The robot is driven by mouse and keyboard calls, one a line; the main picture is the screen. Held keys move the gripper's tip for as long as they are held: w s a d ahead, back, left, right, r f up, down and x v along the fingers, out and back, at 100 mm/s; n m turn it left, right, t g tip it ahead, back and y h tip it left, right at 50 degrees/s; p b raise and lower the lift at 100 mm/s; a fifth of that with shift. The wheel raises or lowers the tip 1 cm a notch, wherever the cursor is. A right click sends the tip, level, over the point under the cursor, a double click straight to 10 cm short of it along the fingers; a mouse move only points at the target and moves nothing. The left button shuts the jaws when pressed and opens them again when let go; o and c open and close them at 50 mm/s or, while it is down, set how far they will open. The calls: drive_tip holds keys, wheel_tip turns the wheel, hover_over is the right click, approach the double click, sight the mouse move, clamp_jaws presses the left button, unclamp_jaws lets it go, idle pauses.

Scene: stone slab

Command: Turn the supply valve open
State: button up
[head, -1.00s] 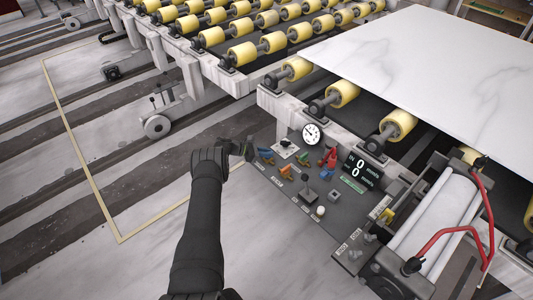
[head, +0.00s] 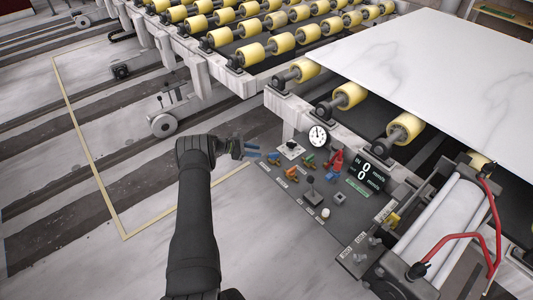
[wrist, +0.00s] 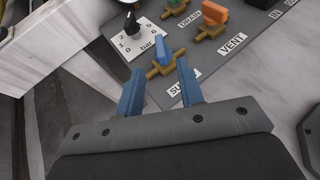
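The supply valve (wrist: 168,52) has a blue handle on a brass body, at the panel's near-left end. In the wrist view its handle looks set across the brass body. A label beside it, starting "SU" (wrist: 177,88), is partly covered by a finger. My gripper (wrist: 160,68) is open, with its two blue fingers apart and the valve just beyond and between the tips. I cannot tell whether a finger touches it. In the head view my gripper (head: 248,149) is at the panel's left edge, beside the small blue handle (head: 273,157).
A pressure knob (wrist: 131,22) on a white plate sits close to the valve. The orange VENT valve (wrist: 214,14) and a green-handled drain valve are nearby. The control panel (head: 285,187) also carries a gauge (head: 318,136) and a display (head: 365,172). A stone slab (head: 430,60) lies on rollers behind.

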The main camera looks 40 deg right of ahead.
sight(274, 153)
drive_tip(key=v, duration=0.8)
drive_tip(key=shift+r, duration=0.15)
drive_tip(key=shift+w+a, duration=0.1)
drive_tip(key=shift+a, duration=0.05)
